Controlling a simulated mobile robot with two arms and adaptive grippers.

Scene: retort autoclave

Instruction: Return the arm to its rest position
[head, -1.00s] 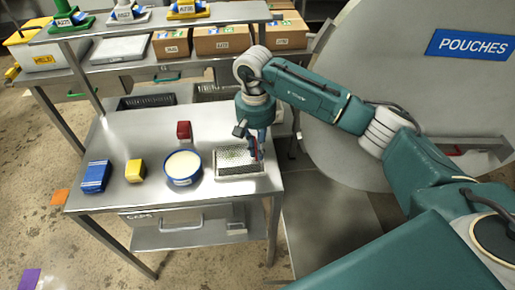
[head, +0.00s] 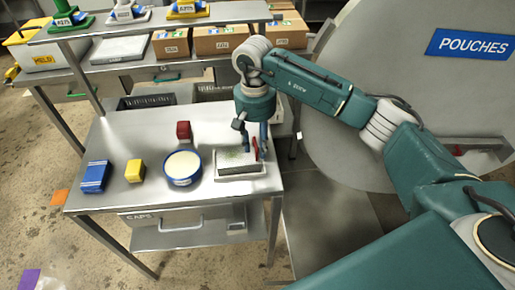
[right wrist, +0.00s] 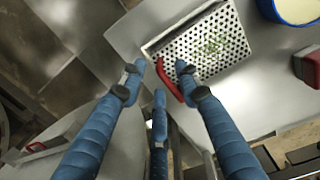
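My right arm reaches in from the right in the head view, with the wrist pointing down. My right gripper (head: 256,152) is over the right end of a perforated metal tray (head: 225,172) on the steel table. In the right wrist view its blue fingers (right wrist: 160,74) stand apart. A red handle-like piece (right wrist: 171,82) at the edge of the perforated tray (right wrist: 232,45) lies between the fingertips; I see no firm grip on it. My left gripper is not in view.
The steel table (head: 140,195) also holds a round blue-rimmed tub (head: 182,166), a red block (head: 184,130), a yellow block (head: 135,171) and a blue block (head: 95,176). Shelves with boxes (head: 221,40) stand behind. A large round grey door (head: 400,50) is behind my arm.

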